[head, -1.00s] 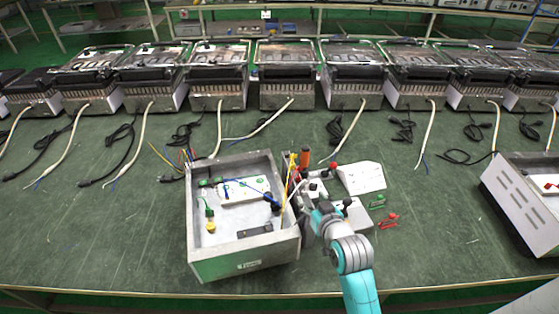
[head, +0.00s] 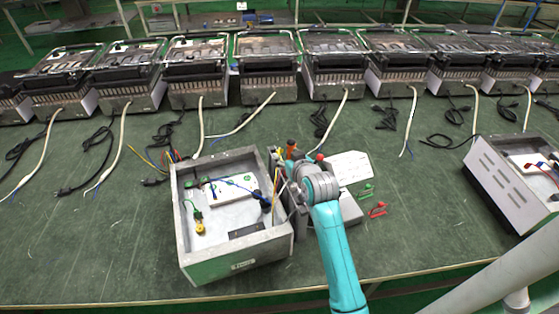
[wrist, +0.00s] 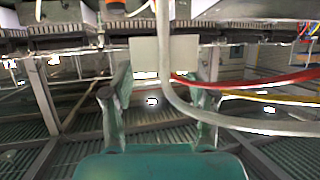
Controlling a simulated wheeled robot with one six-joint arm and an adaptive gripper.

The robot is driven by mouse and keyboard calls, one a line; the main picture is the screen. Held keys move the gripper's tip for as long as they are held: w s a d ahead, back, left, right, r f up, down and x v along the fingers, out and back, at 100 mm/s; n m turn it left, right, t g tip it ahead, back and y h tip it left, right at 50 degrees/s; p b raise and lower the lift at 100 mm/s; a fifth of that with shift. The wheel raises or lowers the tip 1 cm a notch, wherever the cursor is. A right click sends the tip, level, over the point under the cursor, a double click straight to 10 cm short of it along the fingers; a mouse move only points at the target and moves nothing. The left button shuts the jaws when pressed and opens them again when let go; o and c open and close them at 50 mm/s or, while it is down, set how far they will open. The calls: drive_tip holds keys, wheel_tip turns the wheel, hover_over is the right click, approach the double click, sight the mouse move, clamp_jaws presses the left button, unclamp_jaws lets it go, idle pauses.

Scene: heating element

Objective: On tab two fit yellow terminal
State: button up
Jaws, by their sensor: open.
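An open grey metal box (head: 188,262) stands at the table's front. Inside lie a white block (head: 232,186) and a yellow connector (head: 200,229) below a green one (head: 196,214). Whether this yellow piece is the terminal, I cannot tell; tab two is not identifiable. My gripper (wrist: 164,78) is open in the wrist view, its fingers on either side of a pale plate (wrist: 163,52) beyond. A thick pale cable (wrist: 185,110) crosses in front of the right finger. In the head view my wrist is just right of the box and hides the gripper.
Red (wrist: 255,79) and yellow (wrist: 275,98) wires run close to the right finger. A white sloped block (head: 350,167), a green clip (head: 366,190) and a red clip (head: 377,209) lie right of the box. Grill units line the back; the table's left front is clear.

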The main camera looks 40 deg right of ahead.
sight(280, 150)
drive_tip(key=shift+a+x, duration=0.2)
drive_tip(key=shift+x, duration=2.05)
drive_tip(key=c, duration=0.9)
